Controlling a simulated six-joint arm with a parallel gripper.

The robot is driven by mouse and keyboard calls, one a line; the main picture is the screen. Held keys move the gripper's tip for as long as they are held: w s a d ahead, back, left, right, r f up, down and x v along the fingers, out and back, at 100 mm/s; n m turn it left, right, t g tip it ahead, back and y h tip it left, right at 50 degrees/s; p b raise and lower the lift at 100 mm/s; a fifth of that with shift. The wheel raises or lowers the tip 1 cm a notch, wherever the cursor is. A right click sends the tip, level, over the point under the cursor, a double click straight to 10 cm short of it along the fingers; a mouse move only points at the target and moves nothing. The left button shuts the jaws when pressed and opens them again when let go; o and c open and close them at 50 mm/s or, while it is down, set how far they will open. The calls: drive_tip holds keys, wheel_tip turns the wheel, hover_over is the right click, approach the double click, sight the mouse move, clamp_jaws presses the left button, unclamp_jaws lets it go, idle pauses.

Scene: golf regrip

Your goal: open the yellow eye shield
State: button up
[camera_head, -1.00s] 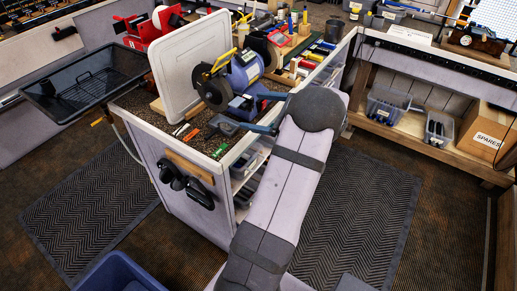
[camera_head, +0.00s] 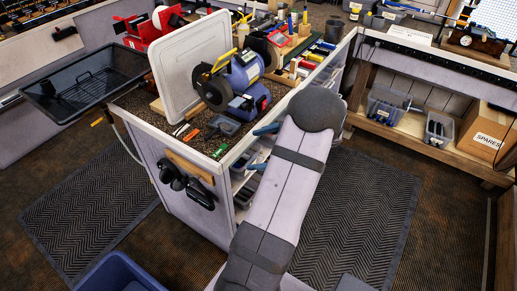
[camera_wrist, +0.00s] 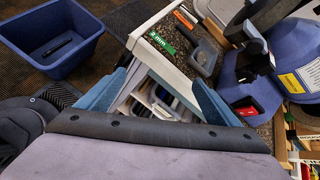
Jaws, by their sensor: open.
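The yellow eye shield (camera_head: 222,60) sits at the upper left of the blue bench grinder (camera_head: 243,73), above its dark wheel. I cannot tell from here how far it is tilted. The grinder also shows at the right edge of the wrist view (camera_wrist: 300,75), where I cannot make out the yellow shield. My gripper (camera_head: 254,150) is at the bench's right edge, below and right of the grinder, and apart from it. In the wrist view its blue fingers (camera_wrist: 158,80) are spread wide with nothing held between them, over the open drawers or bins at the bench side.
A large pale board (camera_head: 190,68) stands upright just left of the grinder. A black mesh basin (camera_head: 85,80) is at the left. A blue bin (camera_wrist: 52,38) stands on the floor.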

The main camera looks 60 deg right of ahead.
drive_tip(key=shift+s+d+f, duration=0.1)
drive_tip(key=shift+s, duration=0.1)
drive_tip(key=c, duration=0.7)
drive_tip(key=shift+h, duration=0.8)
drive_tip(key=s+d+r, duration=0.1)
drive_tip(key=s+d+r+b, duration=0.1)
drive_tip(key=d, duration=0.1)
drive_tip(key=shift+s, duration=0.25)
drive_tip(key=c, duration=1.1)
drive_tip(key=shift+h, duration=0.6)
drive_tip(key=d+r, duration=0.1)
drive_tip(key=s+d+r, duration=0.1)
drive_tip(key=d+r+b, duration=0.1)
drive_tip(key=shift+s, duration=0.3)
clamp_jaws()
wheel_tip(320, 180, up, 21)
drive_tip(key=w+m+t+y, duration=0.1)
drive_tip(key=w+m+t, duration=0.1)
drive_tip(key=m+t, duration=0.3)
drive_tip(key=shift+m, duration=1)
